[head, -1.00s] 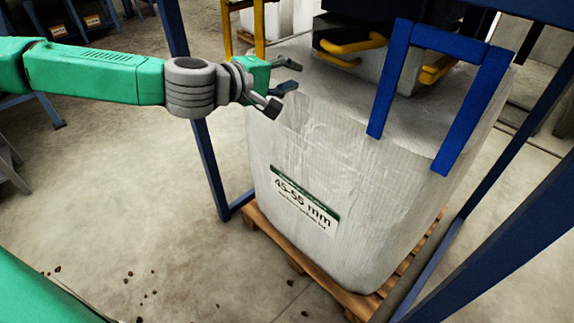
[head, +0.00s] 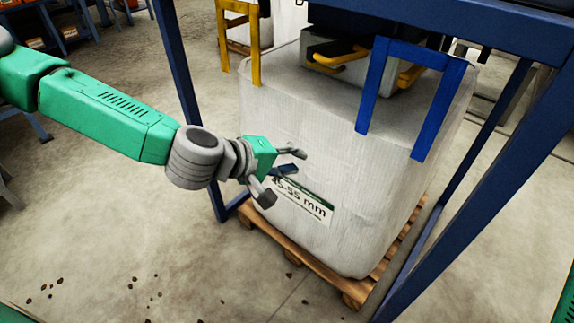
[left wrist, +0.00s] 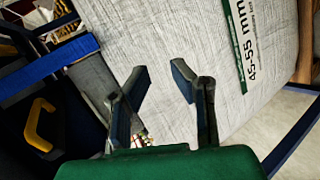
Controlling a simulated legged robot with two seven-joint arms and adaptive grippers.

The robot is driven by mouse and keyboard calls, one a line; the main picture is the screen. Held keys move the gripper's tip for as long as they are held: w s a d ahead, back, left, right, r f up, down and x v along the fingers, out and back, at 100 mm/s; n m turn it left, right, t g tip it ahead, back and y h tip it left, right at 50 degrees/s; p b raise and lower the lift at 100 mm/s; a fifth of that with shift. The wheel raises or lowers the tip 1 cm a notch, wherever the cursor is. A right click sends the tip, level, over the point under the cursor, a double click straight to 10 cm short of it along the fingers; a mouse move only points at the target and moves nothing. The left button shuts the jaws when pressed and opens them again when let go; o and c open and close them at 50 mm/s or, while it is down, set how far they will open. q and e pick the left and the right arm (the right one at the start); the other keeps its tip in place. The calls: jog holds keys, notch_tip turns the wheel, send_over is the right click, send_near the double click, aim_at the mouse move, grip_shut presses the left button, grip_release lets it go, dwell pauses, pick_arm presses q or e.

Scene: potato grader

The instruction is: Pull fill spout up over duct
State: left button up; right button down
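A large white bulk bag (head: 330,225) with a "45-55 mm" label stands on a wooden pallet. A dark duct housing with yellow handles (head: 340,57) is above the bag's top. A pale block-like part (head: 375,73) sits beneath it; I cannot tell whether this is the fill spout or the duct. My left gripper (head: 282,176) is open and empty, in front of the bag near the label. In the left wrist view, its spread fingers (left wrist: 158,82) face the bag's white side (left wrist: 190,35). My right gripper is not in view.
Blue lifting loops (head: 437,115) and yellow loops (head: 254,40) rise at the bag's corners. Blue frame posts (head: 180,80) stand around the bag. The wooden pallet (head: 297,248) sticks out below. The floor at left is mostly clear, with scattered clods.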

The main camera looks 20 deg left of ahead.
pick_arm(q)
jog(key=shift+s+d+f, duration=0.1)
jog(key=shift+s+f, duration=0.15)
jog(key=shift+s, duration=0.2)
jog(key=shift+d, duration=0.1)
